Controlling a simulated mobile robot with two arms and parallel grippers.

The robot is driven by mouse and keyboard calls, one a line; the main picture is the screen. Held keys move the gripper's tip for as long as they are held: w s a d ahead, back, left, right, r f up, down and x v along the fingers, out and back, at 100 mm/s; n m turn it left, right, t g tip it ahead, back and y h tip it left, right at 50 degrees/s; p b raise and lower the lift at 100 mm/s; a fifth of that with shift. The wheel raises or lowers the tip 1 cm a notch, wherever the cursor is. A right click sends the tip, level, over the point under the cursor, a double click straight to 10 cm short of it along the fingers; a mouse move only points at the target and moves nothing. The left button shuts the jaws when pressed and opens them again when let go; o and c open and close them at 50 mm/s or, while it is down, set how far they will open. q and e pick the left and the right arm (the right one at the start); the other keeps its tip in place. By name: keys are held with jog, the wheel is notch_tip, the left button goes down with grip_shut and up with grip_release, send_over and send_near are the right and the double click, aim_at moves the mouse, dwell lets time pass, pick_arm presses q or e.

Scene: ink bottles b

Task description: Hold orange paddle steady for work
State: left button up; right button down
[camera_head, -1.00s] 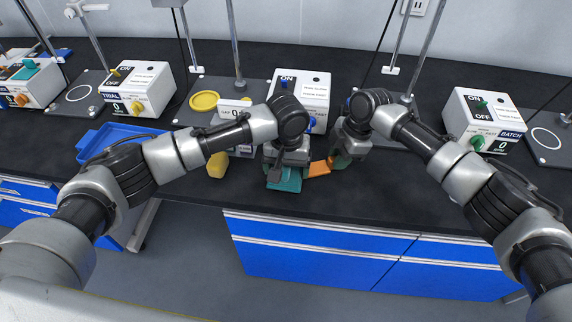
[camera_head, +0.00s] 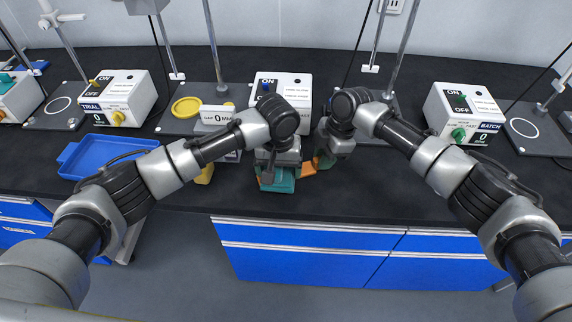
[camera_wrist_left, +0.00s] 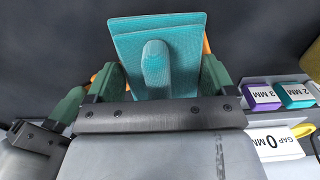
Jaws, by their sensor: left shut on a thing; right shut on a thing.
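A teal paddle with a rounded grip (camera_wrist_left: 156,70) fills the middle of the left wrist view, between the green fingers of my left gripper (camera_wrist_left: 155,85). In the head view my left gripper (camera_head: 277,172) is shut on this teal paddle (camera_head: 277,186) near the bench's front edge. The orange paddle (camera_head: 307,169) shows as a small patch just right of the teal one. My right gripper (camera_head: 325,160) is shut on it from the right. In the left wrist view, slivers of orange (camera_wrist_left: 206,47) show behind the teal plate; most of the orange paddle is hidden.
A white ON/OFF box (camera_head: 290,90) stands behind the grippers. A gap gauge sign (camera_head: 216,114) and a yellow disc (camera_head: 186,107) are to its left. A blue tray (camera_head: 100,153) lies farther left.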

pick_arm(q)
jog(key=shift+s+a+f, duration=0.25)
jog(key=shift+a, duration=0.25)
jog(key=shift+s+a+f, duration=0.2)
jog(key=shift+s+a, duration=0.05)
jog(key=shift+a, duration=0.25)
jog(key=shift+w+d+r, duration=0.1)
jog(key=shift+r, duration=1.5)
jog(key=shift+w+d+r, duration=0.1)
jog(key=shift+r, duration=1.5)
jog(key=shift+r, duration=1.55)
jog(key=shift+f, duration=0.15)
jog(key=shift+f, duration=3.2)
